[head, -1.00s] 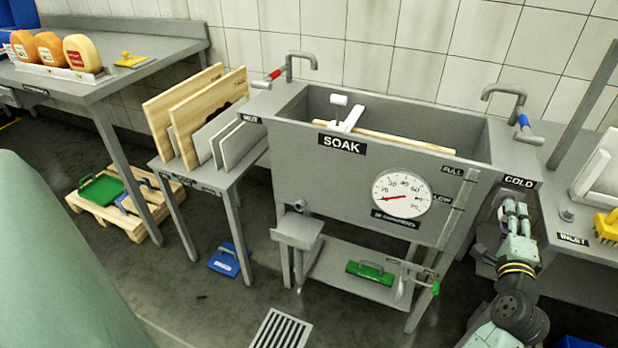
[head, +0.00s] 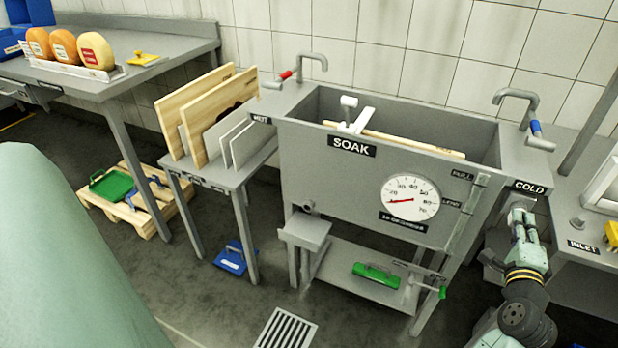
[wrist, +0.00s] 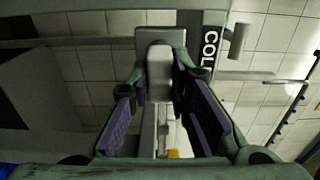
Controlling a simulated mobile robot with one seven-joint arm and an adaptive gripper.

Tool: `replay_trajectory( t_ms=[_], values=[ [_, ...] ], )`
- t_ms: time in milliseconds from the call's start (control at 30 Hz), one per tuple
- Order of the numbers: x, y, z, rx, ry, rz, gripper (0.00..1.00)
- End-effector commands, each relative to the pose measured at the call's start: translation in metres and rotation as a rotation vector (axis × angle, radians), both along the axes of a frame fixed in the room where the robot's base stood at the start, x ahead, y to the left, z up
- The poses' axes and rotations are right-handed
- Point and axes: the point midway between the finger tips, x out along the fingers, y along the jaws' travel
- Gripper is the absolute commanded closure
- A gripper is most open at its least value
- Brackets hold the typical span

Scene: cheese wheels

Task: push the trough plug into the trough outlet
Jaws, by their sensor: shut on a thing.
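The grey trough (head: 300,165), labelled SOAK, stands in the middle of the head view. A short pipe end (head: 308,207) at its lower front left looks like the outlet. My gripper (head: 522,213) is at the trough's right end, below the COLD label (head: 529,187). In the wrist view my gripper (wrist: 163,88) has its purple-padded fingers on either side of a light grey, round-ended piece (wrist: 159,70) and is shut on it. A grey block shows behind that piece. I cannot tell whether the piece is the plug. A white piece with a knob (head: 348,102) sits inside the trough.
A shelf under the trough holds a green-handled tool (head: 376,274). A small grey box (head: 305,232) sits below the pipe end. Boards stand on a side table (head: 232,178) at left. A tap (head: 515,97) rises above the right end. Floor in front is open around a drain grate (head: 286,330).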

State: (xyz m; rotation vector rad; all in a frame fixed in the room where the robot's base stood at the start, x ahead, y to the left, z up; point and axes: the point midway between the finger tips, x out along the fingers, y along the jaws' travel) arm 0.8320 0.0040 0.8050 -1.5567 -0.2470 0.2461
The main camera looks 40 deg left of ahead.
Motion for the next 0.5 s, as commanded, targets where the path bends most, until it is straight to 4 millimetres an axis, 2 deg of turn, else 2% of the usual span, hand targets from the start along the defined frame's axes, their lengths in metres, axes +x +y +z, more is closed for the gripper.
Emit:
replay_trajectory(
  t_ms=[500],
  values=[
    [-0.0062, -0.0021, -0.0003, 0.001, 0.0, 0.0, 1.0]
  ],
)
